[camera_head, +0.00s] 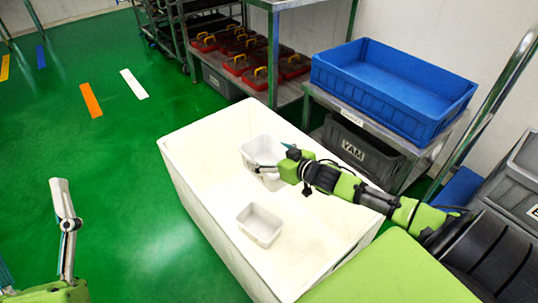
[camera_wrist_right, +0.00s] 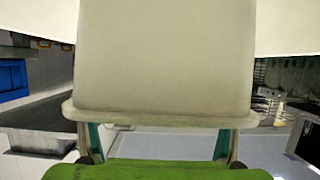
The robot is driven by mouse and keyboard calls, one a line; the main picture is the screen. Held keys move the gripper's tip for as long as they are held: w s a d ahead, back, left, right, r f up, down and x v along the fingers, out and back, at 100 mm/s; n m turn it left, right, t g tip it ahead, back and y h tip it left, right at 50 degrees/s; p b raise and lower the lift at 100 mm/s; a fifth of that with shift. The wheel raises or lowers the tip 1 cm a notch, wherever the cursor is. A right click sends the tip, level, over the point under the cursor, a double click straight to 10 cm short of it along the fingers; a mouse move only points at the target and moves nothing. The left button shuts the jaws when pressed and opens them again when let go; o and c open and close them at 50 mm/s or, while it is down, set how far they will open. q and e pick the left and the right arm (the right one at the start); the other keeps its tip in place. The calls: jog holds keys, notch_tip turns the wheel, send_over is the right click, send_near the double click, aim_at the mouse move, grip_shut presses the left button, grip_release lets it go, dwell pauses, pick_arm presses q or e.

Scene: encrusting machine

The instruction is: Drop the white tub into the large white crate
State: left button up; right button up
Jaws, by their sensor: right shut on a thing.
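The large white crate (camera_head: 205,212) stands on the floor in the middle of the head view, open at the top. My right gripper (camera_head: 268,169) is shut on a white tub (camera_head: 262,148), gripping it by its near side. The held tub appears over the crate's far part; its exact height is hard to tell. It fills the middle of the right wrist view (camera_wrist_right: 165,60), between the two fingers. Another white tub (camera_head: 260,226) sits inside the crate, nearer to me.
A blue bin (camera_head: 392,85) stands on a metal rack right of the crate, above a grey YAM bin (camera_head: 358,150). Red boxes (camera_head: 240,62) with yellow handles fill a shelf behind. Green floor (camera_head: 100,140) lies clear to the left.

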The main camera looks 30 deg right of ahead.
jog(key=o, duration=1.5)
jog(key=shift+v, duration=6.05)
